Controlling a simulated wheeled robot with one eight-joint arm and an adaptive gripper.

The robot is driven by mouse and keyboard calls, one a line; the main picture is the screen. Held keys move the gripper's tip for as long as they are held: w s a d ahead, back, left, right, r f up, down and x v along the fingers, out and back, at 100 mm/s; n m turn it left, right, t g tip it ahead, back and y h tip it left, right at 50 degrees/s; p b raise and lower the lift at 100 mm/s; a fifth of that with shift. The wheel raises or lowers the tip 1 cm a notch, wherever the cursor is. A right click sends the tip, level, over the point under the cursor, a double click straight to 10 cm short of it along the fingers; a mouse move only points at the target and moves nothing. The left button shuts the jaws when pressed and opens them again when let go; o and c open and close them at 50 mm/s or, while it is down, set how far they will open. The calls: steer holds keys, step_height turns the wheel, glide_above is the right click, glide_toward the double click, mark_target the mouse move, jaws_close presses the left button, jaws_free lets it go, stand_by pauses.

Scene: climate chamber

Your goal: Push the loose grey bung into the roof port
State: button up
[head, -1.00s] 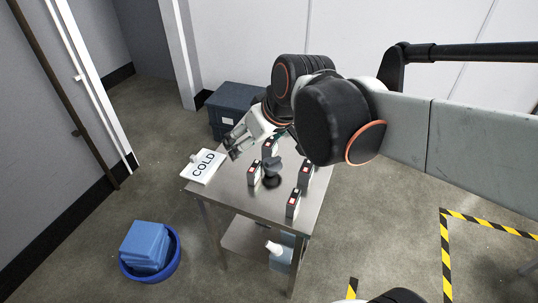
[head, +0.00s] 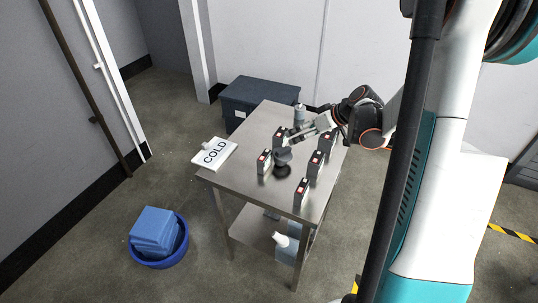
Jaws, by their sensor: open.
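A dark grey, bung-like piece (head: 284,155) is on the steel table (head: 256,146), among several small upright boxes. A round dark shape (head: 282,171) shows just in front of it; I cannot tell whether this is a separate part or its shadow. My gripper (head: 289,138) reaches in from the right, low over the table and just behind the grey piece. Its jaws are open, and I see nothing held. Whether it touches the grey piece or the box beside it is too small to tell. I cannot make out the roof port in this view.
Small dark boxes with red marks (head: 302,190) stand around the grey piece. A dark crate (head: 262,95) is behind; a blue tub (head: 160,262) is on the floor.

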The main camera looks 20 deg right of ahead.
step_height(320, 180, down, 4)
steer(key=s+d, duration=0.1)
steer(key=d, duration=0.2)
steer(key=b, duration=0.3)
glide_toward(285, 150)
steer(key=shift+y, duration=0.3)
steer(key=x, duration=0.5)
steer(key=shift+s+d+f, duration=0.2)
steer(key=b+x, duration=0.2)
steer(key=x, duration=0.3)
steer(key=shift+w, duration=0.1)
steer(key=c, duration=1.3)
steer(key=shift+o, duration=0.2)
steer(key=shift+r, duration=0.1)
